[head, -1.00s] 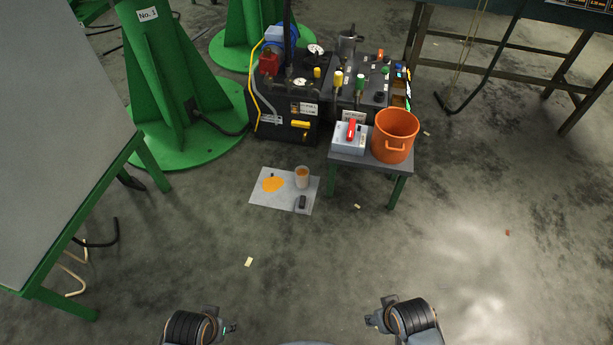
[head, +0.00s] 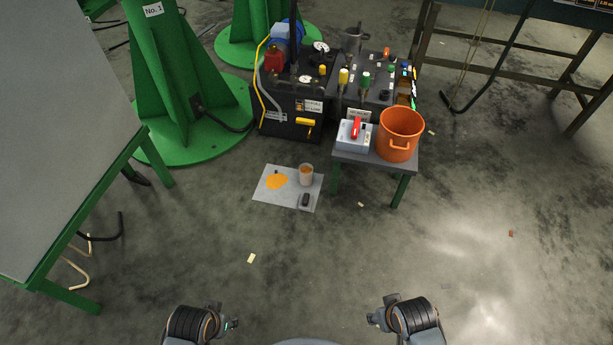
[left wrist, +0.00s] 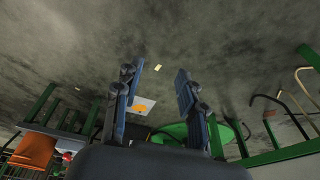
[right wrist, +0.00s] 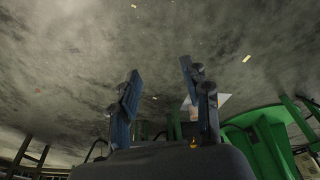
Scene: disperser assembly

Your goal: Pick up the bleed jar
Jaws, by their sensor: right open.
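The bleed jar (head: 306,175) looks like a small pale, see-through jar with orange at its top. It stands upright on a white sheet (head: 265,197) on the floor, beside an orange spill (head: 277,181) and a small black object (head: 305,200). My arms are low at the bottom of the head view, well apart from the jar. My left gripper (left wrist: 159,72) is open and empty in the left wrist view. My right gripper (right wrist: 160,70) is open and empty in the right wrist view.
A small green-legged table (head: 345,157) behind the sheet holds an orange bucket (head: 401,136) and a grey switch box (head: 354,133). A black pump unit (head: 290,110) and green column bases (head: 185,130) stand behind. A large table (head: 60,130) is at left.

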